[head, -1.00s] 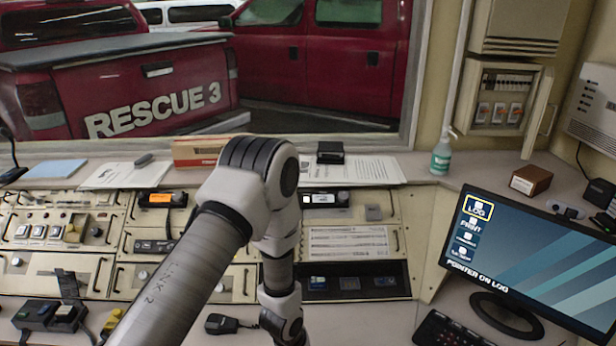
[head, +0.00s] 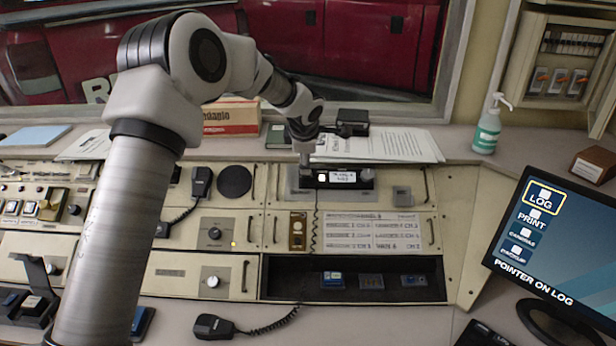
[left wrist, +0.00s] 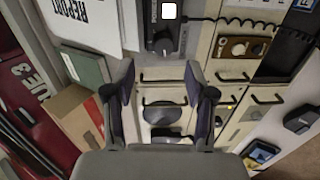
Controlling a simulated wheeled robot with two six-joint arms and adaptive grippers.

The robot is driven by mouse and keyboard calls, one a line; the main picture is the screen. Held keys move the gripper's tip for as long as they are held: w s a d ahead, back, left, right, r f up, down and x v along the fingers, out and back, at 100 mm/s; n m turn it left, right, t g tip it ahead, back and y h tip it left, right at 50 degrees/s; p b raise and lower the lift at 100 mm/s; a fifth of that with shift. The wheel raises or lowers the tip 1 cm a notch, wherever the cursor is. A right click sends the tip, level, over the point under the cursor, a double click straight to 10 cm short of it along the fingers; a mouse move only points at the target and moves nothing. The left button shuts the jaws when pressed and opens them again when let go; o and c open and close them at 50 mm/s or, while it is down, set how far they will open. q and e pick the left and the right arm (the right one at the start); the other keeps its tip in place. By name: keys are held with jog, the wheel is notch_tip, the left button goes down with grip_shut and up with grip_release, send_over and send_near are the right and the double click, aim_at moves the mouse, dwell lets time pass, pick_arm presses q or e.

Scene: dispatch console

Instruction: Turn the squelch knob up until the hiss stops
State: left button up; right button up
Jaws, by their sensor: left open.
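No squelch label is legible, so I cannot tell which knob is the squelch knob. A black radio (head: 345,179) with a lit display sits at the back of the console; in the left wrist view its body (left wrist: 163,25) shows a dark knob (left wrist: 163,43) at its near end. Two more knobs show left of it in the head view: a black knob (head: 214,233) on a grey plate and a silver knob (head: 212,281) below. My left gripper (head: 305,160) is over the radio's left end; in the left wrist view it (left wrist: 160,70) is open and empty. My right gripper is not in view.
A round dark speaker (head: 235,181), a hung microphone (head: 202,182) and a coiled cord (head: 316,220) are near the radio. Papers (head: 390,145) and a black box (head: 352,121) lie behind it. A monitor (head: 560,250) stands at right. Another microphone (head: 214,326) lies in front.

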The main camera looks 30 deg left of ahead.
aim_at(307, 176)
pick_arm(q)
jog(key=p+x, duration=0.2)
jog(key=x, duration=0.5)
jog(key=shift+s+p, duration=0.15)
jog(key=shift+p, duration=0.15)
jog(key=shift+s+d+r, duration=0.15)
jog(key=shift+s+r, duration=0.1)
jog(key=shift+c, duration=0.7)
grip_shut()
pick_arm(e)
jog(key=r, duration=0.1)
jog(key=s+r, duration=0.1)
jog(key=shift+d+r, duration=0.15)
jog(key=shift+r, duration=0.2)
